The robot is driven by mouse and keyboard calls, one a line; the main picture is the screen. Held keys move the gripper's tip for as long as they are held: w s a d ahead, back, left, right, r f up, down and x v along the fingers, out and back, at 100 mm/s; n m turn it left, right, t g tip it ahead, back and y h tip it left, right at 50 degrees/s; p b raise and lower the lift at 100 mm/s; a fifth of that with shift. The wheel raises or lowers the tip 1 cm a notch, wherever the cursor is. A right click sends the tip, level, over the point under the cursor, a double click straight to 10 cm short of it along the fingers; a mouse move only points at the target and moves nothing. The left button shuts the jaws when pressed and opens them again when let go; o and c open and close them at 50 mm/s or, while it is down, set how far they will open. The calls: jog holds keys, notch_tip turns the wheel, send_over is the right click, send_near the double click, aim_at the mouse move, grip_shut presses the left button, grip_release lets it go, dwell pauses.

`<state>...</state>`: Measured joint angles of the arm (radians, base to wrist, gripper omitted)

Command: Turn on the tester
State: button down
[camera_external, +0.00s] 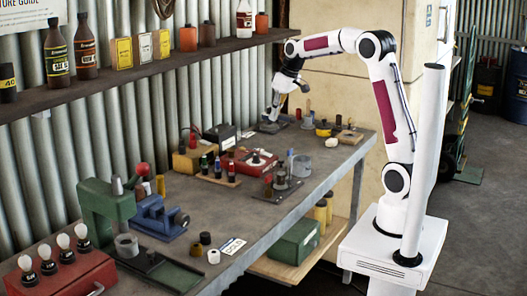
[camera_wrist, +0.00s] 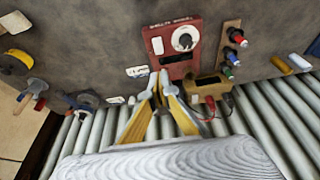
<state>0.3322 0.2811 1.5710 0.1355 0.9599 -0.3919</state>
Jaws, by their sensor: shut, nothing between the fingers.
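The tester looks to be the red box (camera_wrist: 178,45) with a round white dial (camera_wrist: 185,39), a pale switch plate (camera_wrist: 157,46) and a dark slot, seen in the wrist view. In the external view the red box (camera_external: 236,165) lies on the middle of the bench. My gripper (camera_wrist: 158,75) shows its yellow fingers in the wrist view, tips together and empty. The tips appear just below the red box in the picture; whether they touch it I cannot tell. In the external view my gripper is small, over the far part of the bench. The switch's position is unclear.
A yellow box (camera_wrist: 205,88) with red and black leads lies close to the tester. A wooden strip (camera_wrist: 228,45) with coloured knobs stands beside it. The corrugated wall (camera_wrist: 285,110) is close behind. A shelf (camera_external: 130,80) with bottles overhangs the bench. Tools lie at the wrist view's left.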

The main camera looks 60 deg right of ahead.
aim_at(263, 152)
jog(key=shift+s+x, duration=0.2)
jog(key=shift+x, duration=3.25)
jog(key=shift+s+x, duration=0.15)
jog(key=shift+x, duration=3.35)
jog(key=shift+f, duration=0.1)
